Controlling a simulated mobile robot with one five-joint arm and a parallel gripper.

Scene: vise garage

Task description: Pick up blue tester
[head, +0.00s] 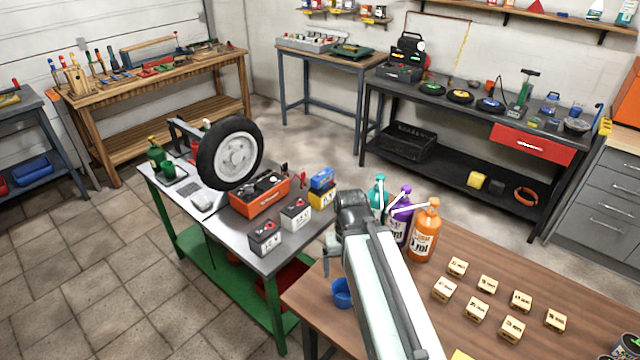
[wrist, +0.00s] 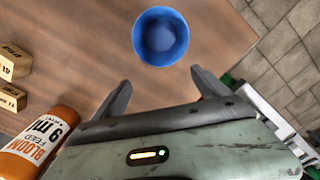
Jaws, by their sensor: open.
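A small blue box-like thing (head: 322,179) sits on or against a yellow block (head: 322,197) on the metal-topped green table; it may be the blue tester, but its details are too small to be sure. A round, open blue cup (head: 342,293) stands near the left edge of the brown table, and it also shows in the wrist view (wrist: 160,37). My gripper (wrist: 163,84) is open and empty, its fingers pointing toward the cup but apart from it.
Orange (head: 424,232), purple (head: 401,222) and teal bottles stand close right of my arm. Several labelled blocks (head: 480,311) lie on the brown table (head: 395,345). The green table (head: 222,222) holds a wheel (head: 236,153), an orange toolbox (head: 260,197) and batteries (head: 265,238).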

